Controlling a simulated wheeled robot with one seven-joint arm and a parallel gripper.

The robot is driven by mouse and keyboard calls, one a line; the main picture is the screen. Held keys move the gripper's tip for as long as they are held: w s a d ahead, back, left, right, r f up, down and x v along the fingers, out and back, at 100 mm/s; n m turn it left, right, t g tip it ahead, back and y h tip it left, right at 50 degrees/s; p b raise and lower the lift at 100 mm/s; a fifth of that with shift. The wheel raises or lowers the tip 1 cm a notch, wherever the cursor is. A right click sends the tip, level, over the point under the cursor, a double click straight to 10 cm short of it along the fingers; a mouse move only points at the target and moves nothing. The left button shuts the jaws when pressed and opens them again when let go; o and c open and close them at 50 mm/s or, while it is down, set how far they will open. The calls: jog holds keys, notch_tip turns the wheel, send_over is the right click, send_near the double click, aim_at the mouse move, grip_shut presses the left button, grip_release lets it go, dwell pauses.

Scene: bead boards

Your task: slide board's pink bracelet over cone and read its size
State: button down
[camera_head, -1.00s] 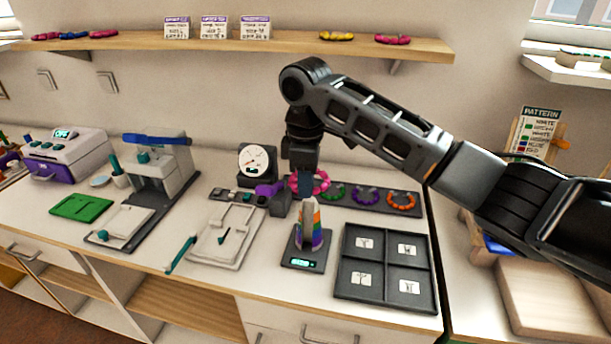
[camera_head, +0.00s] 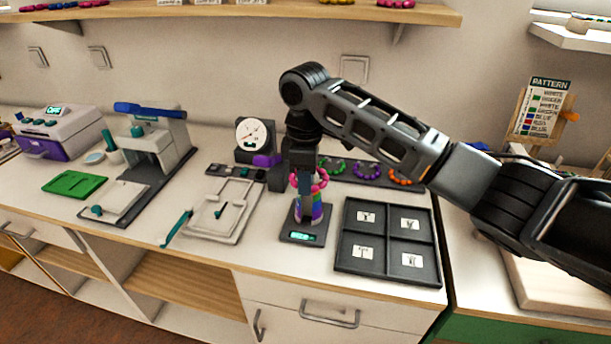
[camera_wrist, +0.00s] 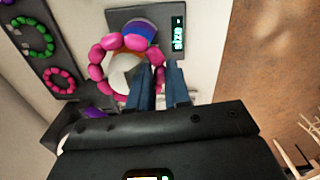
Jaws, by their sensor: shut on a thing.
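My gripper (camera_head: 304,188) is shut on a pink bracelet (camera_head: 322,177) and holds it at the upper part of the rainbow-striped cone (camera_head: 316,211). In the wrist view the fingers (camera_wrist: 159,80) pinch one side of the pink bracelet (camera_wrist: 97,56), and the cone's pale top (camera_wrist: 122,72) shows inside the ring. I cannot tell how far down the cone the ring sits. The cone stands upright on a dark base with a lit display (camera_wrist: 178,36); its value is too small to read. The bracelet board (camera_head: 345,177) lies behind.
The board carries green (camera_head: 335,167), purple (camera_head: 367,171) and orange (camera_head: 400,177) bracelets; the wrist view also shows another pink one (camera_wrist: 60,80). A dark four-part tray (camera_head: 388,243) stands right of the cone, a white frame board (camera_head: 217,222) left.

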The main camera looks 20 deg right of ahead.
dwell(0.4)
jog(key=c, duration=1)
grip_release()
jog(key=shift+r, duration=0.1)
jog(key=shift+d, duration=0.1)
jog(key=shift+w, duration=0.1)
jog(key=shift+c, duration=1.4)
jog(key=shift+o, duration=0.2)
